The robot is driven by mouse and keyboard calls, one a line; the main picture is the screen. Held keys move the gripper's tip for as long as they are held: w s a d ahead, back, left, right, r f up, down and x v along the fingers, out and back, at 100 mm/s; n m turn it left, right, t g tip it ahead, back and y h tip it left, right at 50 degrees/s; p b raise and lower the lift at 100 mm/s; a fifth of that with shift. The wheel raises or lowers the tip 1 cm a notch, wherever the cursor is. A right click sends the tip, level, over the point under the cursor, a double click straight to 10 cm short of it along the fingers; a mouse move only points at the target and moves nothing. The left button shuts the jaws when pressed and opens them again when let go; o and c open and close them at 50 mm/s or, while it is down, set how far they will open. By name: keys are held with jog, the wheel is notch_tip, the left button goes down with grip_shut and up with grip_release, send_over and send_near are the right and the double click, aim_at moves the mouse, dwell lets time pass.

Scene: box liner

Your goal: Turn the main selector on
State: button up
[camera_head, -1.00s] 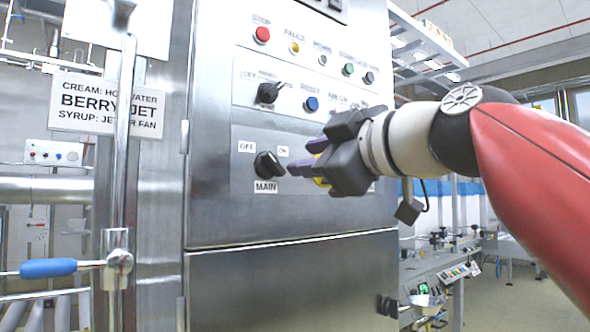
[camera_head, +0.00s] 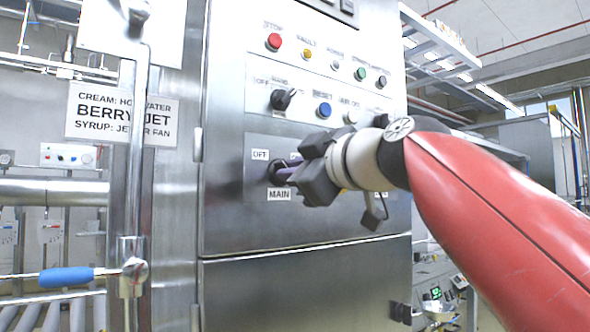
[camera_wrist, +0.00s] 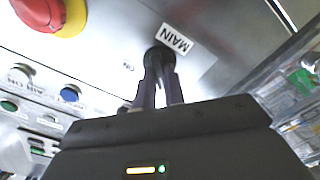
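The main selector (camera_head: 275,172) is a black rotary knob on the lower panel of the steel cabinet, above the MAIN label (camera_head: 279,195). The OFF label (camera_head: 260,155) is at its upper left; the ON label is mostly covered by my gripper (camera_head: 286,174) in the head view. In the wrist view the selector (camera_wrist: 155,56) sits at the tips of my gripper's purple fingers (camera_wrist: 160,78), beside the MAIN label (camera_wrist: 175,38) and the small ON label (camera_wrist: 128,67). The fingers are close together on both sides of its handle. The handle's exact angle is hidden.
A second black selector (camera_head: 283,99) and a blue button (camera_head: 323,110) are just above. A red emergency button (camera_wrist: 42,12) on yellow is near in the wrist view. A door bar with a blue handle (camera_head: 66,276) stands at the left.

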grip_shut()
jog(key=shift+m, duration=0.3)
jog(key=shift+w+d+m+p, duration=0.1)
jog(key=shift+m+p, duration=0.55)
jog(key=shift+m, duration=3.65)
jog(key=shift+d+m+p, duration=0.1)
jog(key=shift+m+p, duration=0.55)
jog(key=shift+m, duration=3.65)
jog(key=shift+f, duration=0.1)
jog(key=o, duration=0.5)
grip_release()
jog(key=shift+o, duration=0.2)
